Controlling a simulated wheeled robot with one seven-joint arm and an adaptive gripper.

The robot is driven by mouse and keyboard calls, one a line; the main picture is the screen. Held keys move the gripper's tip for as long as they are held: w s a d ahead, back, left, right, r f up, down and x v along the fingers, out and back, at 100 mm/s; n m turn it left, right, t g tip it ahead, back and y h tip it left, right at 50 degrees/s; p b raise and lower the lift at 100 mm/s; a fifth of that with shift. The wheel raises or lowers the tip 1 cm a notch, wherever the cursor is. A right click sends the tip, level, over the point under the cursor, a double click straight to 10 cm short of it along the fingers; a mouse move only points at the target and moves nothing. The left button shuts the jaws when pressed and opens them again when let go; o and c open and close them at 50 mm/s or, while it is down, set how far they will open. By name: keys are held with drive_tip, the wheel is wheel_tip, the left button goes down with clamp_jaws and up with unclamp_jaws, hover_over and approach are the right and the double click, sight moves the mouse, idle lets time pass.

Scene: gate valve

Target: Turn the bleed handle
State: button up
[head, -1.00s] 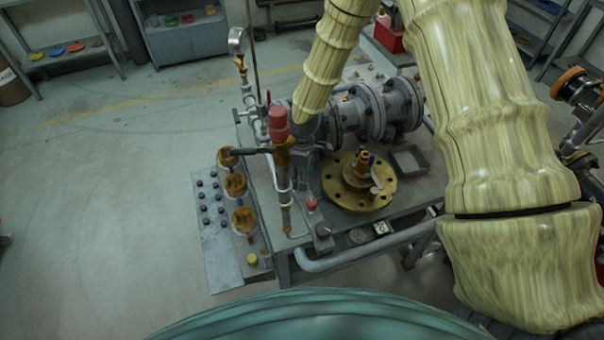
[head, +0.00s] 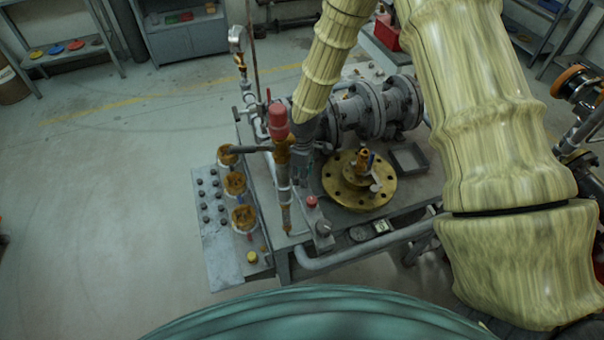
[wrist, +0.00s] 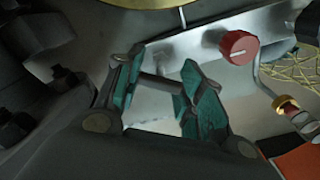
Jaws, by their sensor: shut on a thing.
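In the wrist view my gripper (wrist: 164,75) has its two teal-padded fingers on either side of a short grey bar (wrist: 160,88). It is shut on this bar, which appears to be the bleed handle. In the head view my gripper (head: 303,172) is beside the pipe stand, left of the brass flange (head: 378,198), and the bar it holds is too small and dark to make out there. A red knob (wrist: 238,47) stands right of the fingers in the wrist view, clear of them.
A red-capped valve (head: 278,122) with a dark lever (head: 250,150) stands close left of my gripper. Grey flanged pipework (head: 368,112) lies behind it. Several brass fittings line the bench's left side. A small grey tray (head: 408,158) is at right. Floor at left is clear.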

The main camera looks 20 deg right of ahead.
drive_tip(key=m+b, duration=0.2)
drive_tip(key=m, duration=0.3)
drive_tip(key=shift+m+b, duration=0.3)
drive_tip(key=shift+m, duration=0.1)
drive_tip(key=shift+m+b, duration=0.6)
drive_tip(key=shift+m, duration=1.9)
drive_tip(key=shift+w, duration=0.1)
drive_tip(key=o, duration=1)
drive_tip(key=shift+r, duration=0.1)
wheel_tip(320, 180, up, 12)
drive_tip(key=shift+f, duration=0.1)
